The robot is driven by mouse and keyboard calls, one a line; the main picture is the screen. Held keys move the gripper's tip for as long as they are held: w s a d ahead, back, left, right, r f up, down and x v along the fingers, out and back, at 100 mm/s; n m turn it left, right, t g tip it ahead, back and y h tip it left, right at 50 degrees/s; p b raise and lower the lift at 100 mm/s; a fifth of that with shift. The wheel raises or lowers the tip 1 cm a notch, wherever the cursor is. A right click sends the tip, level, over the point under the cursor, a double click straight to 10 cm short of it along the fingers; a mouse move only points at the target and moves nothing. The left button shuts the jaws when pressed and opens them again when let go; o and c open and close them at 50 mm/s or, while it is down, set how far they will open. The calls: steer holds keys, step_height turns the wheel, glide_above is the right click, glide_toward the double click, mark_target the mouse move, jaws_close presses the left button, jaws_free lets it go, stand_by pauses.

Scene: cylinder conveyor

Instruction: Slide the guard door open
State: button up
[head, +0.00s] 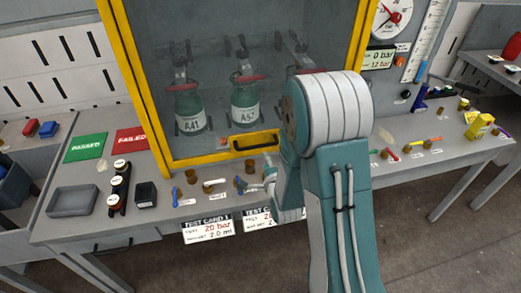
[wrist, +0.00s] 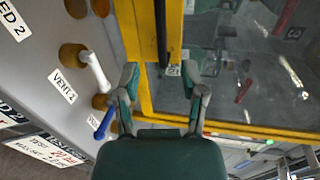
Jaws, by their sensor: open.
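The guard door (head: 210,160) is a yellow frame around a see-through panel, and its lower edge sits close above the bench top. A dark bar handle (head: 255,142) is on its lower rail, left of my arm. My gripper (head: 268,178) is just below that handle, its fingers apart and empty. In the wrist view my gripper (wrist: 166,80) points at the yellow rail, and the black handle (wrist: 161,35) is just beyond the fingertips, between their lines. I see no contact. My arm hides the door's lower right part.
Green bottles (head: 190,112) stand behind the panel. Brass fittings with a blue lever (head: 176,196) and a white lever (wrist: 97,72) stand on the bench near my gripper. A black block (head: 146,193), a grey tray (head: 73,201) and PASSED and FAILED plates are at the left.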

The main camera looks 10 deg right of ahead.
mark_target(258, 147)
steer(key=x, duration=0.9)
steer(key=shift+w+a, duration=0.2)
steer(key=shift+a, duration=0.15)
steer(key=shift+w+d, duration=0.2)
steer(key=shift+d, duration=0.05)
steer(key=shift+a, duration=0.1)
jaws_close()
